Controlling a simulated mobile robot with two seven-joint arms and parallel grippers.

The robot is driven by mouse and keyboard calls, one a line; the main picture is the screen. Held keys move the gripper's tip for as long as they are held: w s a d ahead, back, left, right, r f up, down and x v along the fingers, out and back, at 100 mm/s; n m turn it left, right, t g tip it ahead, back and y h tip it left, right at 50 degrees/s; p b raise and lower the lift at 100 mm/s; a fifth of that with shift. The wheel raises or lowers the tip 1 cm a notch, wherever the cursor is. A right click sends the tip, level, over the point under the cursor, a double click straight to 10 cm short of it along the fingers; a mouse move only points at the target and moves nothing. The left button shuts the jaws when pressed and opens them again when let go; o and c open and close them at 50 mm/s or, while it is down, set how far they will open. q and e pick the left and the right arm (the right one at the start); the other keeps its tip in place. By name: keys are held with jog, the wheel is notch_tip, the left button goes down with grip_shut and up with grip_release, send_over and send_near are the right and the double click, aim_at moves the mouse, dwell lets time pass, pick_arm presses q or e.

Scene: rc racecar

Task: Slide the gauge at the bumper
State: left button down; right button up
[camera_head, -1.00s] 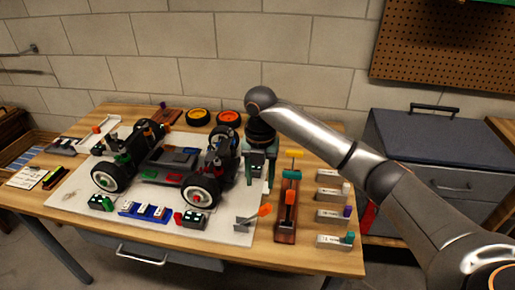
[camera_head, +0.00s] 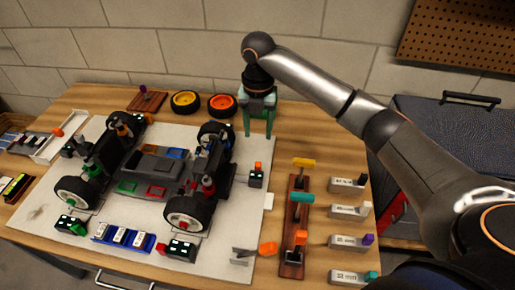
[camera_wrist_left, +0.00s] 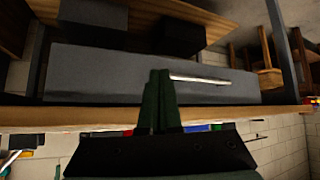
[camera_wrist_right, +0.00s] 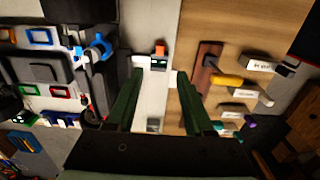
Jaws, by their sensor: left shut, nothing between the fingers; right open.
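The RC car (camera_head: 150,165) stands on a white board. A small dark block with a pale display and an orange top (camera_head: 256,176), apparently the gauge, stands beside the car's right end, where the bumper would be. I cannot tell whether they touch. The gauge also shows in the right wrist view (camera_wrist_right: 158,60), ahead of and between the fingertips. My right gripper (camera_head: 258,132) is open and empty, pointing down behind the gauge, past the car's far right wheel. My left gripper (camera_wrist_left: 160,75) is shut and empty in the left wrist view, facing a grey drawer front.
Similar display blocks (camera_head: 181,250) stand around the car. A grey bracket with an orange piece (camera_head: 253,253) lies at the front right. A wooden tool rack (camera_head: 290,260) and several labelled grey blocks (camera_head: 348,185) stand right of the board. Loose wheels (camera_head: 222,105) lie at the back.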

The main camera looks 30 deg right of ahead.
aim_at(258, 163)
notch_tip(258, 163, down, 12)
jog(key=shift+s+f+b, duration=0.1)
jog(key=shift+f+b, duration=0.1)
jog(key=shift+b, duration=0.2)
grip_shut()
dwell(0.5)
dwell(1.0)
